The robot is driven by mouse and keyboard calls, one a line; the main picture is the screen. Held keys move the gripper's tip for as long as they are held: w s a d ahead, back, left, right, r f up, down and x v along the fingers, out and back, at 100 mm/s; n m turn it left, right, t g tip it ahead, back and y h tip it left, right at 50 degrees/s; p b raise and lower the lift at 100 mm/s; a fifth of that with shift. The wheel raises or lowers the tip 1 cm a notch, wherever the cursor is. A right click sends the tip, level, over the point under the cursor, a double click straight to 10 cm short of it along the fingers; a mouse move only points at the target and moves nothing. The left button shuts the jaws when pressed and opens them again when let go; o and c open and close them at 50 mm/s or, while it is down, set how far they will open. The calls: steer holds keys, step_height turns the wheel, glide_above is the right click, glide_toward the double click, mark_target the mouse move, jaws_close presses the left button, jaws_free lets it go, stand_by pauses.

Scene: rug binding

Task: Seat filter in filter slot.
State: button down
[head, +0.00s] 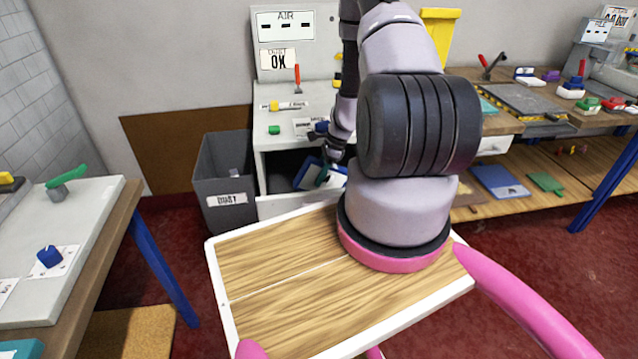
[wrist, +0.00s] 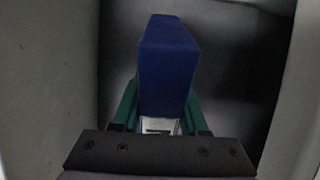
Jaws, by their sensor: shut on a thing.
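The filter, a blue block (wrist: 165,75), is between the green fingers of my gripper (wrist: 160,112) in the wrist view. A small pale patch shows at its near end, by the gripper's base. Around it are dark grey walls and a dark floor. In the head view my gripper (head: 323,176) reaches into the open dark space in the front of the white cabinet (head: 262,165), with blue and white beside it. The jaws are shut on the filter. I cannot make out the filter slot, nor tell whether the filter touches anything inside.
A grey bin labelled DUST (head: 228,180) stands left of the cabinet. A workbench (head: 80,235) is at left, another bench with tools (head: 515,105) at right. My wood-topped tray is in front.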

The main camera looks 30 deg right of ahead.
mark_target(322, 162)
step_height(322, 162, up, 5)
steer(key=shift+f, duration=0.1)
steer(key=shift+s+d+r, duration=0.1)
steer(key=shift+d+r, duration=0.45)
steer(key=shift+r, duration=0.1)
steer(key=shift+d+f, duration=0.15)
step_height(322, 162, down, 10)
steer(key=shift+r, duration=0.25)
steer(key=shift+f, duration=0.15)
steer(key=shift+c, duration=2.2)
jaws_free()
